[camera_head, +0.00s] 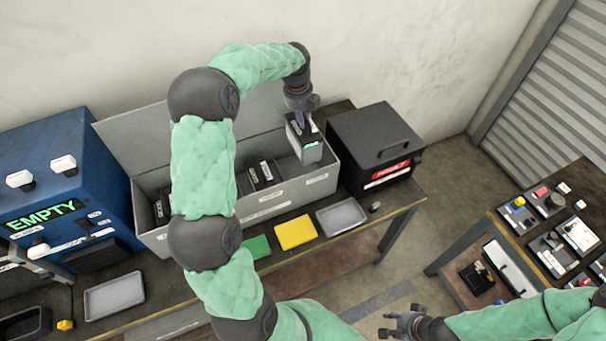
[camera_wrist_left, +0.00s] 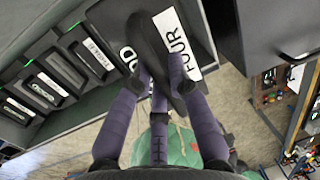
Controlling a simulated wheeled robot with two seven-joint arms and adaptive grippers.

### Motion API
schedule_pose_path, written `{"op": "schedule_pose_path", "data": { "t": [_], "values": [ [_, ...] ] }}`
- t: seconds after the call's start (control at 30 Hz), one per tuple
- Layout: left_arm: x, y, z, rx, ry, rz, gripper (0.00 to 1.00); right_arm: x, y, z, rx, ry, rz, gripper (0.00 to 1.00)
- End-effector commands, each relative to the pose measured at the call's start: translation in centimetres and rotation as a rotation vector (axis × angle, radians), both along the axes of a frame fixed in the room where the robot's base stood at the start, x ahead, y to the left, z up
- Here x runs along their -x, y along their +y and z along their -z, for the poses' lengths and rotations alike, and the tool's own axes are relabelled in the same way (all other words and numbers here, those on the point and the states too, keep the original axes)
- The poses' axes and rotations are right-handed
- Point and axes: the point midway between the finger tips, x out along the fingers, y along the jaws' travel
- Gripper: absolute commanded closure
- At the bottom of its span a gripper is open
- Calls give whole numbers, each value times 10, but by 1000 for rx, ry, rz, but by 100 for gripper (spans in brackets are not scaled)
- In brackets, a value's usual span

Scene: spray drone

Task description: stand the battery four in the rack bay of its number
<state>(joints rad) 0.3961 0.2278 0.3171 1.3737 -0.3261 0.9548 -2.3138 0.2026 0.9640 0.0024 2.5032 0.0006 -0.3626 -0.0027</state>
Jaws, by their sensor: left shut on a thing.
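My left gripper (camera_head: 301,108) is shut on a dark and grey battery (camera_head: 309,151) with a small green light. It holds the battery upright at the right end of the long grey rack (camera_head: 268,203). In the left wrist view the gripper (camera_wrist_left: 165,88) grips the battery's handle, and a label on it reads FOUR (camera_wrist_left: 172,40). Whether its base touches the rack floor is hidden. Other dark batteries (camera_head: 262,174) stand in the rack to the left. My right gripper (camera_head: 403,322) is empty with fingers spread, low at the bottom of the head view.
A black box (camera_head: 376,147) with a handle stands close right of the rack. A blue cabinet (camera_head: 60,200) reading EMPTY stands left. Green (camera_head: 256,247) and yellow (camera_head: 295,232) pads and a grey tray (camera_head: 341,215) lie in front. A second table (camera_head: 540,235) is at right.

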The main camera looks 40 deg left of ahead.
Motion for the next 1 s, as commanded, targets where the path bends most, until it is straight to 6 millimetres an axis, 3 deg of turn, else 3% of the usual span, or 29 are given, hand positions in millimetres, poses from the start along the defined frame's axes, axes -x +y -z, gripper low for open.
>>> {"op": "schedule_pose_path", "data": {
  "t": [0.3, 1.0],
  "values": [
    [-1, 2, 52, -4, -10, -3, 100, 0, 0, 29, 0, 0, 0, 60],
    [-2, 2, 113, -5, -12, -3, 100, 0, 0, 38, 0, 0, 0, 60]
  ]
}}
